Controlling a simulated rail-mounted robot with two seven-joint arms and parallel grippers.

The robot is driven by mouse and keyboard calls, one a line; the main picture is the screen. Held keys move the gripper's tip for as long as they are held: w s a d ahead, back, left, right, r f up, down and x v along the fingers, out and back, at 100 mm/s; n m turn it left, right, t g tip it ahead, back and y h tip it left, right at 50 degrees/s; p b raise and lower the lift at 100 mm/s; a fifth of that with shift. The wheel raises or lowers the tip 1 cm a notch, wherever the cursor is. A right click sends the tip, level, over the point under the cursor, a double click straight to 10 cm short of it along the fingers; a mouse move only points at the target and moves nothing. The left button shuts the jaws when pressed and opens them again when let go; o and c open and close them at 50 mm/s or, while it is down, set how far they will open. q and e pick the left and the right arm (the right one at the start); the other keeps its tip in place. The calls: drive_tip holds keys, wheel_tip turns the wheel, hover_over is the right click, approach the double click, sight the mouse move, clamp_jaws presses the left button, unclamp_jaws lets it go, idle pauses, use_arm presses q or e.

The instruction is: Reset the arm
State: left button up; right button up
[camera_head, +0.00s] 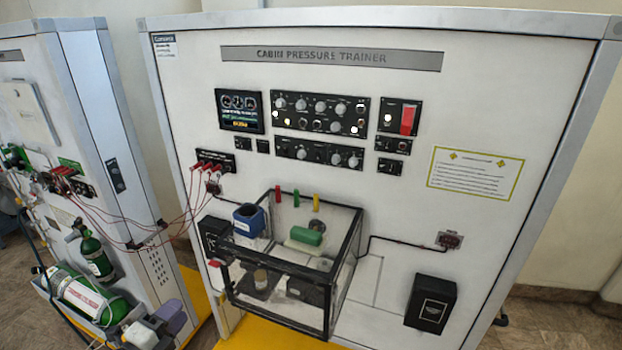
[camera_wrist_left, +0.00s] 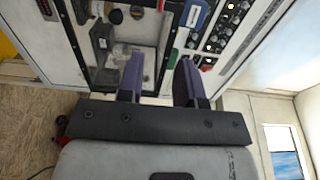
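My left gripper (camera_head: 168,317) is low at the left of the head view, in front of the gap between the two trainer panels and left of the clear box. In the left wrist view, the two dark purple fingers of this gripper (camera_wrist_left: 161,75) stand apart with nothing between them. Beyond them is the trainer face, turned sideways, and neither finger visibly touches it. My right gripper is in neither view.
Red cables (camera_head: 120,215) run to the left panel. A black box (camera_head: 431,303) is at lower right.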

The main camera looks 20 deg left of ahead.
use_arm(q)
drive_tip(key=s+a+f+n+g+y, duration=0.5)
drive_tip(key=n+y, duration=0.3)
drive_tip(key=n, duration=0.4)
drive_tip(key=s+d+f+n+g+h+p, duration=0.2)
drive_tip(key=s+d+g+h+p, duration=0.1)
drive_tip(key=s+d, duration=0.8)
drive_tip(key=s+d+f+n+g+h+p, duration=0.3)
drive_tip(key=s+d+g+p, duration=0.3)
drive_tip(key=s+d, duration=0.6)
drive_tip(key=shift+s+n+p, duration=0.15)
drive_tip(key=shift+n+p, duration=0.15)
drive_tip(key=shift+p, duration=0.15)
